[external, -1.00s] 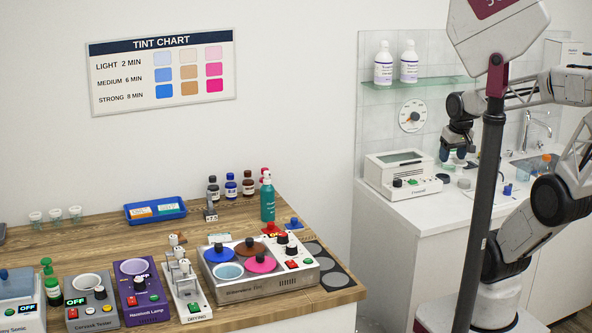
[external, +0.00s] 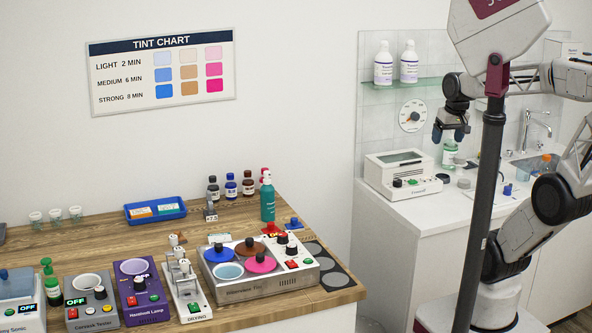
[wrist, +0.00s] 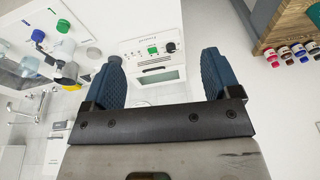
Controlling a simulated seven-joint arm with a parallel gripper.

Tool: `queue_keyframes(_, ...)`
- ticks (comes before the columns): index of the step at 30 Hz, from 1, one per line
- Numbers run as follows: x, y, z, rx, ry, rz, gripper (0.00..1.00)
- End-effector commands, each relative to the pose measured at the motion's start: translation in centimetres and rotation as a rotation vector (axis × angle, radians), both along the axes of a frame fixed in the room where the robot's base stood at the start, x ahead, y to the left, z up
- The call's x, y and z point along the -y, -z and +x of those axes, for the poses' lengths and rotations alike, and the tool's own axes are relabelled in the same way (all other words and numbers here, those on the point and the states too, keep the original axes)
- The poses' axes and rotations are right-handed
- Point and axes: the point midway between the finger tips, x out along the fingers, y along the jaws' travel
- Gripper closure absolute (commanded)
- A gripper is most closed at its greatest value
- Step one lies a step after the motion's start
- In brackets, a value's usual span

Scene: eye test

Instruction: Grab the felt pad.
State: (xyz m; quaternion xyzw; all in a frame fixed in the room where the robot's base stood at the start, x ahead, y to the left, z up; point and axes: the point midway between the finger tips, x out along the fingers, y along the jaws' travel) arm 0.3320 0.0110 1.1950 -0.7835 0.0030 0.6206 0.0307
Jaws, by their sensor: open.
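I cannot pick out a felt pad for certain. A flat dark grey disc (external: 443,178) lies on the white counter beside the small white oven, and a grey round piece (external: 463,183) lies to its right; either could be it. In the wrist view a grey disc (wrist: 94,53) shows left of the left finger. My gripper (external: 450,134) is open and empty, fingers pointing down, well above the counter near the oven's right end. In the wrist view its blue fingertips (wrist: 161,70) are wide apart, with the oven's front between and beyond them.
The white oven (external: 399,172) stands at the counter's left. A green-and-white bottle (external: 450,153) stands below my gripper. A sink with a tap (external: 538,122) and an orange-capped bottle (external: 546,164) are at right. A glass shelf (external: 420,84) holds two white bottles.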

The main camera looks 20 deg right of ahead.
Motion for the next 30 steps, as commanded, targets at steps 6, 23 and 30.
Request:
queue_keyframes(6, -3.0, -1.1, 3.1, -0.01, 0.04, 0.093, 0.17)
queue_keyframes(23, -18.7, -4.6, 14.7, -0.148, 0.247, 0.469, 0.17)
queue_keyframes(30, -26.8, -5.5, 18.7, -0.254, 0.351, 0.61, 0.17)
